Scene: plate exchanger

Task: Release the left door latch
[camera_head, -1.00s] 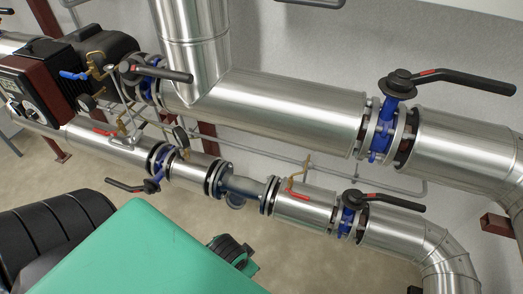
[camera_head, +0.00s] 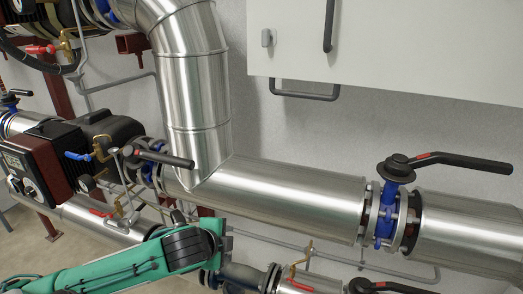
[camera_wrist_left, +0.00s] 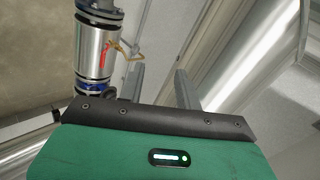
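A white cabinet (camera_head: 400,50) hangs on the wall at the upper right of the head view. A small grey latch (camera_head: 266,38) sits on its front near the left edge. My left arm comes in from the lower left of the head view, below the cabinet, and its gripper cannot be made out there. In the left wrist view the left gripper (camera_wrist_left: 160,84) shows two grey fingers spread apart with nothing between them. The latch cannot be made out in the wrist view. My right gripper is not in view.
A dark vertical handle (camera_head: 329,25) is on the cabinet front, right of the latch. A grey bar (camera_head: 305,92) sticks out below the cabinet. A thick vertical pipe (camera_head: 195,90) stands left of the cabinet. A black-handled valve (camera_head: 395,185) rises from the pipe below.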

